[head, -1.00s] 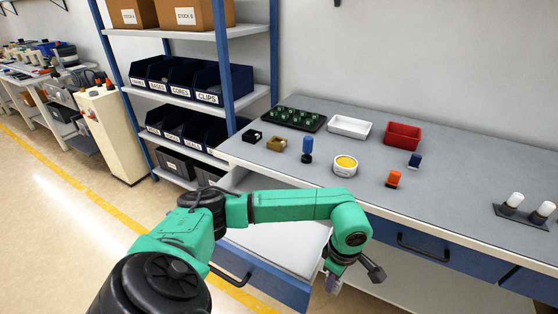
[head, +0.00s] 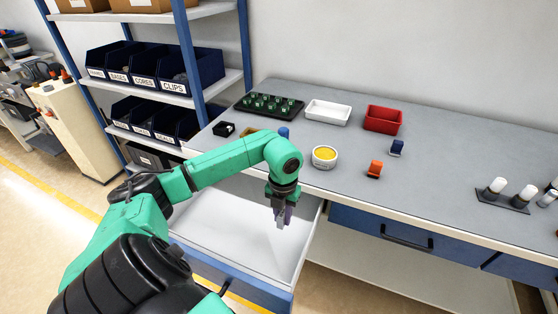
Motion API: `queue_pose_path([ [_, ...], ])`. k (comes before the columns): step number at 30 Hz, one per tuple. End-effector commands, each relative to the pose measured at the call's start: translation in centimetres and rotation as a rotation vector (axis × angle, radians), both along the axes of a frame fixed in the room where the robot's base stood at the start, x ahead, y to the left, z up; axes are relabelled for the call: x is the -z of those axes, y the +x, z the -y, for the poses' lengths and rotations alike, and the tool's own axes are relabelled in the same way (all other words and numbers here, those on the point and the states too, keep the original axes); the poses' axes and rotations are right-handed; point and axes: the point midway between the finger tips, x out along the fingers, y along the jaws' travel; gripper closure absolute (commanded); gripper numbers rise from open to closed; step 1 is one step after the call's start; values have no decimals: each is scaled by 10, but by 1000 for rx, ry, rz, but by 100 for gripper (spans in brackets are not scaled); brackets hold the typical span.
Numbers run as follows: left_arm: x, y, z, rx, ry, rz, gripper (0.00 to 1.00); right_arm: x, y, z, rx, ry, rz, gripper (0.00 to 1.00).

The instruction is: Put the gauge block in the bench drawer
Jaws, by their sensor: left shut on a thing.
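My left gripper (head: 281,218) points down over the open bench drawer (head: 225,220). It is shut on a small grey-purple piece, mostly hidden by the fingers, which I take to be the gauge block (head: 288,214). The piece is held above the drawer's white floor, near its right side. The drawer is pulled out from under the bench's left part, and its visible floor looks empty. My left arm covers part of the drawer. My right gripper is not in view.
A closed drawer (head: 370,227) is at right. Shelving stands left.

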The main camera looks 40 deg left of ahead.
Motion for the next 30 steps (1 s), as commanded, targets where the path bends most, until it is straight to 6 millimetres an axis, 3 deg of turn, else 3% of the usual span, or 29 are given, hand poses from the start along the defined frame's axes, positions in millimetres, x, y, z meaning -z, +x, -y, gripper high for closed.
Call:
queue_pose_path([
  [3,34,-1,1,0,-4,-4,100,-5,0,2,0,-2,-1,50],
  [13,91,0,1,1,-3,-1,100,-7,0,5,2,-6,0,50],
  [23,100,0,0,3,0,1,100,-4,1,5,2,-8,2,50],
  [24,100,0,0,3,0,1,72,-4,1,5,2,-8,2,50],
  [26,99,0,0,3,0,1,49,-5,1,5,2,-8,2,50],
  [30,99,0,0,3,0,0,45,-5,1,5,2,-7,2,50],
])
